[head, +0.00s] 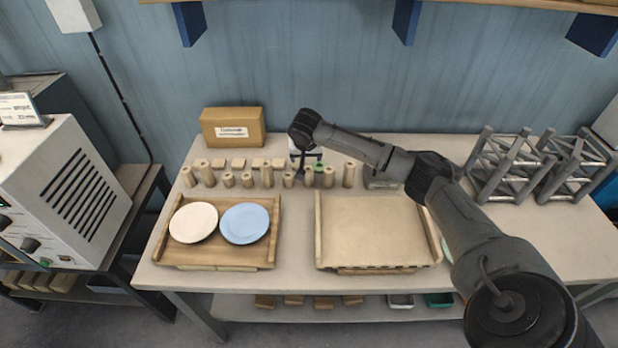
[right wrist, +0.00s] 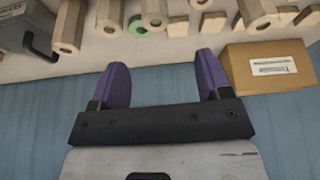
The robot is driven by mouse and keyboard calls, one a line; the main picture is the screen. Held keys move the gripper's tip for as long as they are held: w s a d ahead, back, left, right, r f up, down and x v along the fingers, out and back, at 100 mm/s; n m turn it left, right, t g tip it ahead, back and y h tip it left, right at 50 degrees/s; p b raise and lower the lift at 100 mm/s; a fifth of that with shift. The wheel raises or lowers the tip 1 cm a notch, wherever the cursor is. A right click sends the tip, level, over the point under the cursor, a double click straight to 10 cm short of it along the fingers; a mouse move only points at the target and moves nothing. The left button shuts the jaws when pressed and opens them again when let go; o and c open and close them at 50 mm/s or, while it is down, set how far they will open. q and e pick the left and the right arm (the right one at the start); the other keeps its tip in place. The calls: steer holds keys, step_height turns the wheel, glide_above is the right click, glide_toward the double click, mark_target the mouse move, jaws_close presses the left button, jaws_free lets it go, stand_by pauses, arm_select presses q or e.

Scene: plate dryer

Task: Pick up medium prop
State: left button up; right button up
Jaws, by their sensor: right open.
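Several tan wooden props of differing heights stand in a row along the table behind the trays. One (head: 267,175) is near the middle of the row, and another (head: 348,174) is at its right end. I cannot tell for sure which is the medium one. My right gripper (head: 308,160) hangs over the right part of the row. In the right wrist view its purple fingers (right wrist: 160,78) are spread apart with nothing between them. Props (right wrist: 70,28) show beyond the fingertips, several cut off by the top edge. My left gripper is not in view.
A wooden tray (head: 275,240) holds a cream plate (head: 193,222) and a blue plate (head: 245,223). An empty tray (head: 380,232) lies to its right. A cardboard box (head: 232,127) stands behind the row. A green ring (right wrist: 140,26) is among the props. Grey frames (head: 505,165) stand at right.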

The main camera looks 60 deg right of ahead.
mark_target(308, 170)
steer(key=shift+m, duration=0.3)
steer(key=x, duration=0.3)
steer(key=b+x, duration=0.1)
steer(key=x, duration=0.3)
steer(key=shift+s+d+b, duration=0.1)
steer(key=shift+s+b, duration=0.1)
steer(key=shift+b, duration=0.1)
steer(key=shift+w+d+f, duration=0.1)
steer(key=shift+d+f, duration=0.2)
steer(key=shift+f, duration=0.3)
steer(key=shift+b+x, duration=0.85)
steer(key=shift+x, duration=1.1)
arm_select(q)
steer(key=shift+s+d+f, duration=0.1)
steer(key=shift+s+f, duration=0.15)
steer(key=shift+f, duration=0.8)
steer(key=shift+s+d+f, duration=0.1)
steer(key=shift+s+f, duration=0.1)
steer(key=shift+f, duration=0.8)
arm_select(e)
steer(key=shift+d+f, duration=0.15)
steer(key=shift+f, duration=0.65)
steer(key=shift+c, duration=0.2)
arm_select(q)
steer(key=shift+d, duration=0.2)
arm_select(e)
steer(key=c, duration=1.1)
